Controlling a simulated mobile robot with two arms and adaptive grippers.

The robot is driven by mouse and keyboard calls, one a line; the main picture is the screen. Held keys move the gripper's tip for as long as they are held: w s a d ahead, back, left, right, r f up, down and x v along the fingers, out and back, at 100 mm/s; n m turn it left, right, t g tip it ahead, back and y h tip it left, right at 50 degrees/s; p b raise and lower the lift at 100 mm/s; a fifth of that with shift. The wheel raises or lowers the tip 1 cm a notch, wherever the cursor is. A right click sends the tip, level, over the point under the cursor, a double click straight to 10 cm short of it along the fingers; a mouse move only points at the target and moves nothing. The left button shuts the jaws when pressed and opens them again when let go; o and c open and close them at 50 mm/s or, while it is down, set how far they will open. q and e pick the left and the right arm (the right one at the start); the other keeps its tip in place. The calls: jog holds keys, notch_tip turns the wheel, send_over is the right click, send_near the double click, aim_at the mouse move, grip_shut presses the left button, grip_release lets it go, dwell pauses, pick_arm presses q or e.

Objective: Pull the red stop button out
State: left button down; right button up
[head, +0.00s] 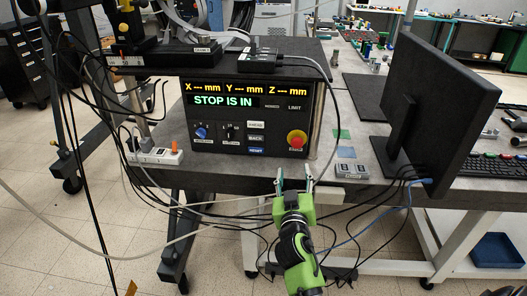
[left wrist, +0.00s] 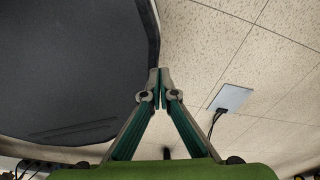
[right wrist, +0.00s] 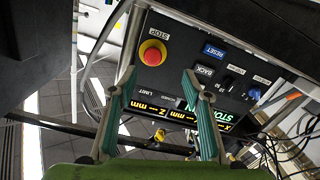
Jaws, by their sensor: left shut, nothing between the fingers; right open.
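The red stop button (head: 296,139) sits on a yellow base at the lower right of the black control box (head: 225,150). The box's display reads "STOP IS IN". The right wrist view shows the red button (right wrist: 153,55) beyond the fingers, toward the upper left. My right gripper (head: 293,177) is open and empty, below and in front of the button, apart from it. Its two fingers also show in the right wrist view (right wrist: 158,85). My left gripper (left wrist: 158,78) is shut with nothing in it, seen only in the left wrist view.
A monitor (head: 440,100) stands right of the box, with a keyboard (head: 490,165) beside it. A small grey switch box (head: 352,170) lies near the table's front edge. Cables hang below that edge. A power strip (head: 155,155) lies left of the box.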

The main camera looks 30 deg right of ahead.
aim_at(297, 144)
pick_arm(q)
jog(key=shift+d+r+p, duration=0.35)
jog(key=shift+r+p, duration=0.4)
jog(key=shift+p, duration=0.1)
pick_arm(e)
jog(key=x, duration=0.4)
jog(key=r+x, duration=0.1)
jog(key=x, duration=0.4)
jog(key=d+r+x, duration=0.1)
jog(key=x, duration=0.3)
jog(key=shift+w+d, duration=0.15)
